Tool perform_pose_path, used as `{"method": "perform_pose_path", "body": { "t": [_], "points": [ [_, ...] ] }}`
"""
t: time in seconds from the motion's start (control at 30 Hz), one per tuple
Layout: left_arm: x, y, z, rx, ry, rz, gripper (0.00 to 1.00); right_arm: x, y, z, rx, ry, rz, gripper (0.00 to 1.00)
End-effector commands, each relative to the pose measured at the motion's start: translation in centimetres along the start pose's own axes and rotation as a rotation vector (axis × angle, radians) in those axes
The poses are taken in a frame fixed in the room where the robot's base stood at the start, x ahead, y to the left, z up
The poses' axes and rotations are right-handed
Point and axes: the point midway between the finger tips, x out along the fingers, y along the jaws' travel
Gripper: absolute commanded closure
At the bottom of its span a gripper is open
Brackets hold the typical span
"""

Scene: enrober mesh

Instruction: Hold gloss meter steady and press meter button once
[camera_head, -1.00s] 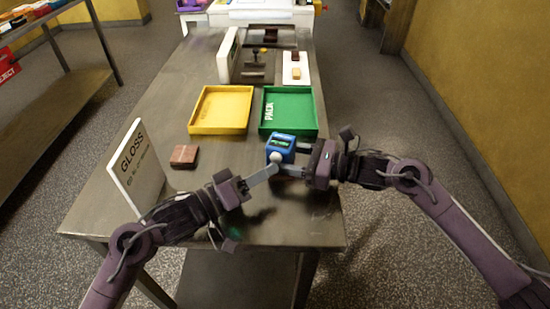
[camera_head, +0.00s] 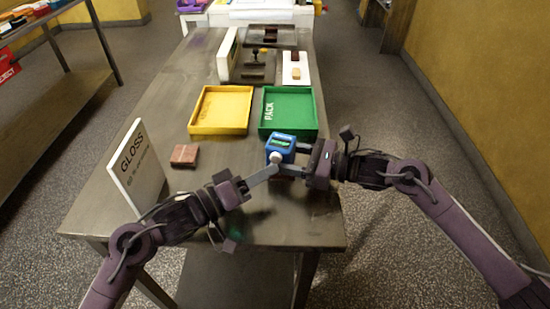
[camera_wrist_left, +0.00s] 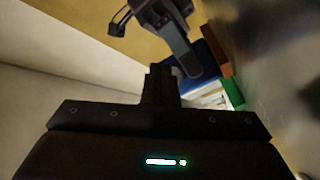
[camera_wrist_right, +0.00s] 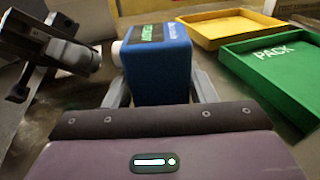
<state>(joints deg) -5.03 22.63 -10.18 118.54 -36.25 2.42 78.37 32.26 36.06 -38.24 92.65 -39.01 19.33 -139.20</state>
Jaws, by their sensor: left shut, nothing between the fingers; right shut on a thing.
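The blue gloss meter (camera_head: 281,146) with a lit green display is upright near the table's front right. My right gripper (camera_head: 291,170) is shut on it, with a finger on each side in the right wrist view (camera_wrist_right: 160,92). A white round button (camera_wrist_right: 116,52) sticks out of the meter's side. My left gripper (camera_head: 272,171) is shut and empty, with its fingertips at the button in the head view; I cannot tell if they touch. In the left wrist view, a reddish-brown piece (camera_wrist_left: 217,50) shows against the blue meter (camera_wrist_left: 208,58), partly hidden.
A green PACK tray (camera_head: 289,132) and a yellow tray (camera_head: 220,131) lie behind the meter. A brown block (camera_head: 184,155) sits left, beside the white GLOSS sign (camera_head: 137,168). Bare tabletop (camera_head: 215,170) lies between block and meter.

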Motion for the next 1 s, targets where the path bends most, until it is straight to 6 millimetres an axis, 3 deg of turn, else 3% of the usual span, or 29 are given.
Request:
{"method": "perform_pose_path", "body": {
  "t": [1.0],
  "points": [
    [0.67,-0.38,-0.39,0.000,0.000,0.000,1.00,-0.01,0.02,-0.14,0.002,0.003,0.000,0.62]
  ]
}}
